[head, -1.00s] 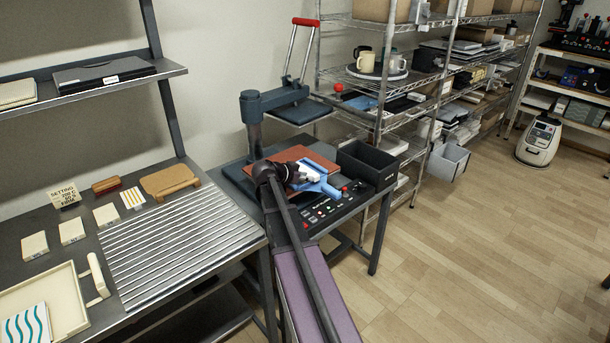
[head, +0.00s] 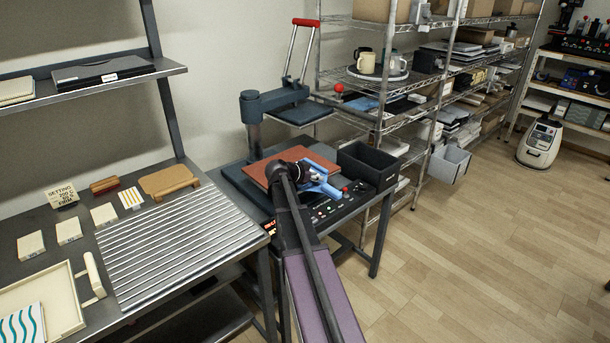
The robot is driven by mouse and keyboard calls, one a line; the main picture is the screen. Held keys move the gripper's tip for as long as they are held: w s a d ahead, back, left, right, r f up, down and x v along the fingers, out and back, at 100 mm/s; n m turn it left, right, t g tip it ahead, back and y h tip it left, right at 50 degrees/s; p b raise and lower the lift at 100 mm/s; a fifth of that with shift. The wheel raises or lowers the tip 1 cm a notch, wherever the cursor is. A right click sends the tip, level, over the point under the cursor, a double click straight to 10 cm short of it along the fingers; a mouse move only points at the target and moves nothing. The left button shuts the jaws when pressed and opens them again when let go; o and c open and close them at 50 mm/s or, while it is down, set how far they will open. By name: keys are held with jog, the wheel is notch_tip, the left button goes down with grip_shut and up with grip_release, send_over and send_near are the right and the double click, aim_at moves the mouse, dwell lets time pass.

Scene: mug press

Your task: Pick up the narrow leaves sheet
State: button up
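No sheet in view clearly shows narrow leaves. A small white sheet with orange stripes (head: 130,198) lies on the left table near its back; its print is too small to tell if it is leaves. A sheet with teal waves (head: 22,326) lies in the cream tray (head: 66,308) at the lower left. My gripper (head: 324,186), with blue parts, is over the heat press area, by the reddish-brown pad (head: 258,171) and the control panel. My arm partly hides it, and its fingers are too unclear to tell open from shut. Nothing held can be made out.
The press (head: 283,103) has its upper plate raised, with a red-topped handle. A black bin (head: 366,164) stands right of my gripper. A ribbed mat (head: 178,240), pale blocks and a setting card (head: 62,195) are on the left table.

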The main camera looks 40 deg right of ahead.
grip_shut()
jog(key=shift+r, duration=0.15)
notch_tip(320, 180, up, 4)
jog(key=p, duration=0.4)
jog(key=s+a+p, duration=0.1)
jog(key=s+a, duration=0.7)
jog(key=s, duration=0.5)
jog(key=shift+s+a+r, duration=0.2)
jog(key=shift+s+r, duration=0.15)
